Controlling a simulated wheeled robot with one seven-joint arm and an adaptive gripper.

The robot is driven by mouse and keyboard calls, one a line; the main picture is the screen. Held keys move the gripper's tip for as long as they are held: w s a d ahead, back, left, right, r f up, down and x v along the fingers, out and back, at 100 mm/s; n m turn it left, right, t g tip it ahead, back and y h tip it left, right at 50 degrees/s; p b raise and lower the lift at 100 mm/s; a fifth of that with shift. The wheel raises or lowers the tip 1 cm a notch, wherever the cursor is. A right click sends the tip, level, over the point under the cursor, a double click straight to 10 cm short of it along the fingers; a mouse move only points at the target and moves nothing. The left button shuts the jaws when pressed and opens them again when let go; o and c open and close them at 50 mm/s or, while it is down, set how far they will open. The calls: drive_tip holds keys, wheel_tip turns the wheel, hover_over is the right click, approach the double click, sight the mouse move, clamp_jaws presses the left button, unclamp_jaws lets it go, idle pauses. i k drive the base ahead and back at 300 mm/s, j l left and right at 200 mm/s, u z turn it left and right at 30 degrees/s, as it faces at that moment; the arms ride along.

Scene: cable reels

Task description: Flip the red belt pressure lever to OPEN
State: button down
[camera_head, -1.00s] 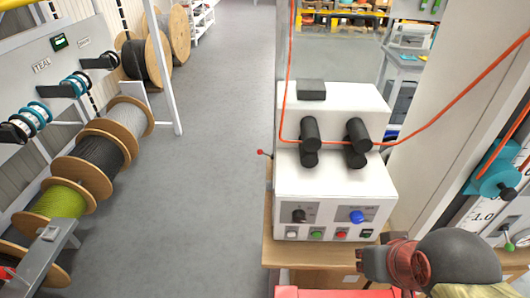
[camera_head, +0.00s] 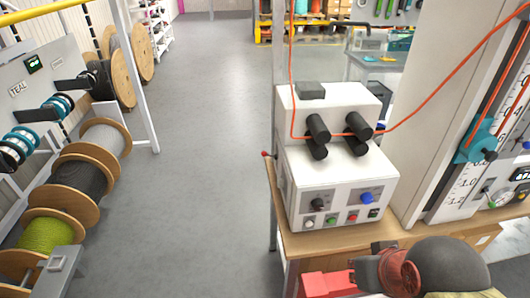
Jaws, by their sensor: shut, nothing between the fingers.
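The belt machine is a white two-tier box (camera_head: 335,185) on a wooden bench, with dark rollers (camera_head: 318,130) and an orange cable running between them. A small red ball-tipped lever (camera_head: 265,154) sticks out at its left side, near the back. Its pivot and any OPEN marking cannot be made out. Part of my arm, with dark and red sections, shows at the lower right, in front of the bench. My gripper's fingers are not in view, and nothing of mine is seen touching the lever.
The wooden bench (camera_head: 410,240) carries the machine and a tall white column with a scale (camera_head: 462,185). Its left edge borders open grey floor (camera_head: 195,190). A rack of cable reels (camera_head: 80,180) stands on the left. The front panel has knobs (camera_head: 366,197) and coloured buttons.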

sight(264, 153)
drive_tip(key=i+j+z, duration=0.2)
drive_tip(key=j+z, duration=0.25)
drive_tip(key=j, duration=0.45)
drive_tip(key=j+z, duration=0.45)
drive_tip(key=j, duration=0.45)
drive_tip(key=i+j+z, duration=0.15)
drive_tip(key=j, duration=0.25)
drive_tip(key=i+j+z, duration=0.1)
drive_tip(key=j, duration=0.35)
drive_tip(key=i+j+z, duration=0.15)
drive_tip(key=j, duration=0.3)
drive_tip(key=i+j+z, duration=0.1)
drive_tip(key=j, duration=0.4)
drive_tip(key=i+j+z, duration=0.15)
drive_tip(key=j, duration=0.3)
drive_tip(key=i, duration=0.05)
